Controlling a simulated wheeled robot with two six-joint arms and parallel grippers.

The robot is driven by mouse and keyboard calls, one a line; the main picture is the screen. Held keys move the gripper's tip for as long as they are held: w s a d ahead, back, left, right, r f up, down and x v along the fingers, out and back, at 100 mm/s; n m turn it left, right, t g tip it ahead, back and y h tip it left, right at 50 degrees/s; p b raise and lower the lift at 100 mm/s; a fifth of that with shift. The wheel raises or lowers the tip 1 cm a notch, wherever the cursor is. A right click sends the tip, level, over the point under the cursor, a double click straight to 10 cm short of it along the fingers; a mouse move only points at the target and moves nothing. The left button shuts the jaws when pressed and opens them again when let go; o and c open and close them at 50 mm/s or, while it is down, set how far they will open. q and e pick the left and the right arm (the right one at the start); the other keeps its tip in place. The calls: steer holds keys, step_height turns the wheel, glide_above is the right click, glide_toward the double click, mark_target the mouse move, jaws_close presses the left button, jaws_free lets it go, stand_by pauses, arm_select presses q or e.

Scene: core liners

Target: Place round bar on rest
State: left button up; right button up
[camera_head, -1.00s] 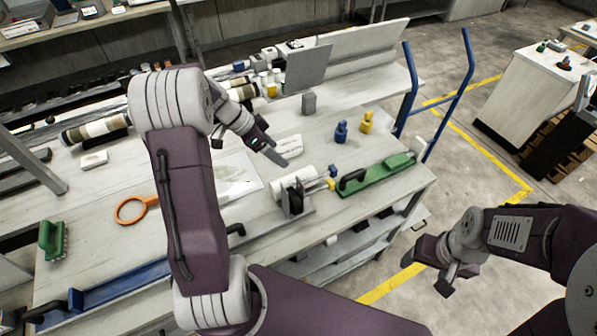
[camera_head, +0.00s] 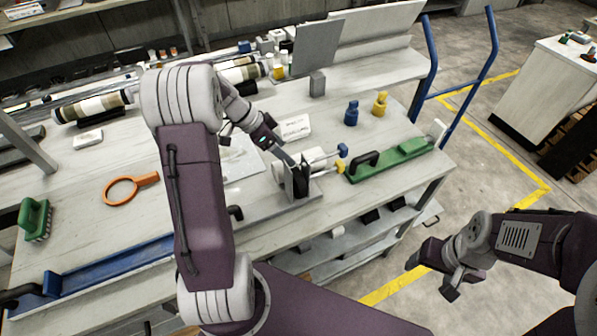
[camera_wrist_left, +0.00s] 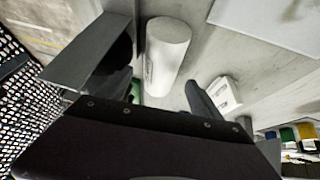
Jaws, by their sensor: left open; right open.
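A white round bar (camera_head: 317,159) lies on the bench beside an upright grey and black bracket (camera_head: 297,180), which partly hides it. It also shows in the left wrist view (camera_wrist_left: 166,55) as a plain white cylinder. My left gripper (camera_head: 279,153) is open and low over the bench at the bar's near end. In the left wrist view its two fingers (camera_wrist_left: 155,85) stand apart on either side of the bar, with no clear grip on it. My right gripper (camera_head: 431,272) is open and empty, off the bench's front edge. I cannot tell for sure which part is the rest.
A green bar with a black handle (camera_head: 390,158) lies right of the bracket. Blue (camera_head: 351,114) and yellow (camera_head: 380,104) pieces stand behind it. An orange ring (camera_head: 122,190), a green brush (camera_head: 35,218) and a long blue bar (camera_head: 110,272) lie at left.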

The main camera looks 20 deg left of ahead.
mark_target(299, 163)
arm_select(q)
steer(key=x, duration=0.3)
steer(key=p+x, duration=0.1)
steer(key=x, duration=0.5)
steer(key=shift+w, duration=0.3)
jaws_close()
